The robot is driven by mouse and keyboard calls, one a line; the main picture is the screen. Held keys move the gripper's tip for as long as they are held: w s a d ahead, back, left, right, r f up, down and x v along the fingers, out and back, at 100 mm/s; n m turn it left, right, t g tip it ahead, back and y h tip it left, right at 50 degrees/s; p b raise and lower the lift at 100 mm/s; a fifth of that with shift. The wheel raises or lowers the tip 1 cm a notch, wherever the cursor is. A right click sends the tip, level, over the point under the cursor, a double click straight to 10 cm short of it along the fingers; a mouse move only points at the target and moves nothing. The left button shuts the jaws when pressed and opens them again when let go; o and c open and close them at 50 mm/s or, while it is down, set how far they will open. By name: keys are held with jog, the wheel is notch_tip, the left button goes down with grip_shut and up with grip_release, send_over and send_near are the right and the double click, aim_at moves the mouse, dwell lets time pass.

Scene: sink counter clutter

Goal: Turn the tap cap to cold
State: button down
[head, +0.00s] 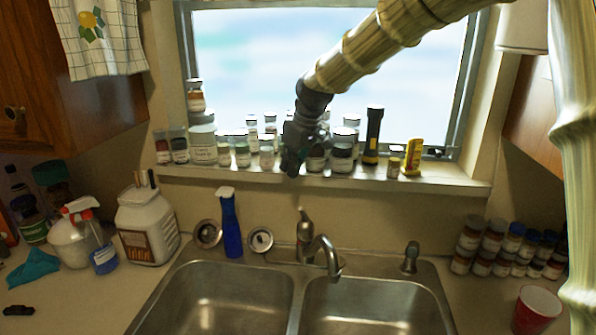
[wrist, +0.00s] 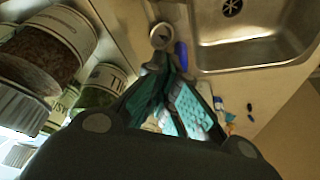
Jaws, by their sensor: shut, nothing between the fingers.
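The metal tap (head: 318,252) stands behind the double sink, between the two basins. Its cap (head: 304,220) sits on top with a small lever pointing up. My gripper (head: 291,172) hangs above the cap, in front of the window sill, pointing down and apart from the tap. In the wrist view my gripper (wrist: 178,72) shows dark fingers with teal pads, shut and empty. I cannot make out the tap in the wrist view; the fingers may hide it.
Several jars (head: 204,143) crowd the sill behind my gripper, with a flashlight (head: 373,135) and a yellow bottle (head: 412,157).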

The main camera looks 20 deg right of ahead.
notch_tip(320, 180, down, 9)
jog(key=p, duration=0.4)
jog(key=shift+s+d+f+p, duration=0.2)
jog(key=shift+s+d+p, duration=0.15)
jog(key=shift+s+d, duration=0.1)
jog(key=shift+r, duration=0.1)
